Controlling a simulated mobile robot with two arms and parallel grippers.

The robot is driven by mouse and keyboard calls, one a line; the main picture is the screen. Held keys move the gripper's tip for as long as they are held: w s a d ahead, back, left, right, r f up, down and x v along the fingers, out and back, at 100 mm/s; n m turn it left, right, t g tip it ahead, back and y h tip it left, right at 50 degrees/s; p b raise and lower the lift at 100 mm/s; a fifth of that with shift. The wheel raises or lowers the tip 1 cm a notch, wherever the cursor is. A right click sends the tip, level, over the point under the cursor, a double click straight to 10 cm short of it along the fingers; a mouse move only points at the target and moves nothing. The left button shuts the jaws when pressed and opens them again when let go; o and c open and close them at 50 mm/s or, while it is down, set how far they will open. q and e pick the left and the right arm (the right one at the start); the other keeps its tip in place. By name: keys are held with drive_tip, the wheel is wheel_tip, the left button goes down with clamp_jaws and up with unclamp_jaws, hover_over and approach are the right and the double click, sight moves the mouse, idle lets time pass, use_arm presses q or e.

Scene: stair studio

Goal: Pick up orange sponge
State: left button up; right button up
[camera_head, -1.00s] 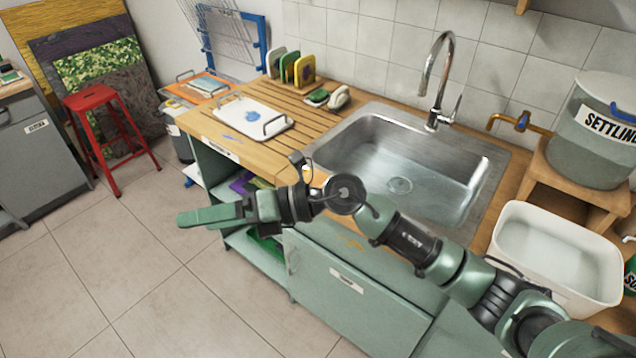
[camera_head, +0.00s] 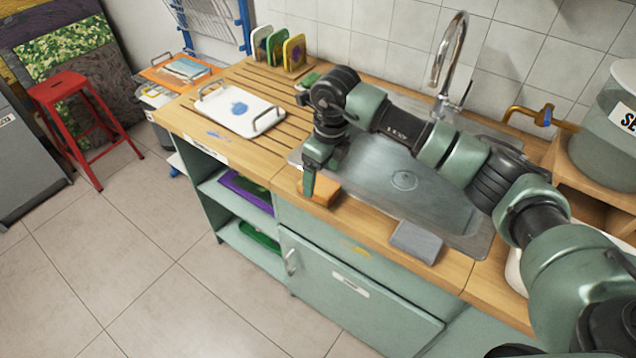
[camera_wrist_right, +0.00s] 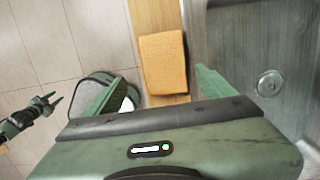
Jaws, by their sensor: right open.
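The orange sponge (camera_head: 323,190) lies on the wooden counter strip at the sink's front left corner, partly hidden by my right gripper in the head view. My right gripper (camera_head: 309,182) points down just above and beside it. In the right wrist view the sponge (camera_wrist_right: 163,62) shows as an orange block ahead of and between the two spread green fingers of my right gripper (camera_wrist_right: 154,80). That gripper is open and holds nothing. My left gripper (camera_wrist_right: 48,104) shows small at the left of the wrist view, away from the sponge; its jaws are too small to judge.
A grey block (camera_head: 416,241) lies on the sink's front edge. The steel sink (camera_head: 395,180) is beside the orange sponge. A white tray (camera_head: 238,110) and several upright coloured pads (camera_head: 277,50) stand on the counter's left part. A red stool (camera_head: 78,110) stands on the floor.

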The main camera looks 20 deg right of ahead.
sight(320, 184)
drive_tip(key=shift+w+f+p, duration=0.15)
drive_tip(key=shift+f+p, duration=0.25)
drive_tip(key=shift+f, duration=0.25)
drive_tip(key=shift+w+f+p, duration=0.15)
drive_tip(key=shift+f+p, duration=0.2)
drive_tip(key=shift+f, duration=0.25)
drive_tip(key=shift+w+f, duration=0.3)
drive_tip(key=shift+f, duration=0.5)
drive_tip(key=shift+w+f, duration=0.1)
drive_tip(key=shift+f, duration=0.35)
drive_tip(key=c, duration=1.4)
use_arm(q)
drive_tip(key=shift+s+r, duration=0.15)
drive_tip(key=shift+r, duration=0.35)
drive_tip(key=shift+s+r, duration=0.15)
drive_tip(key=shift+r, duration=0.35)
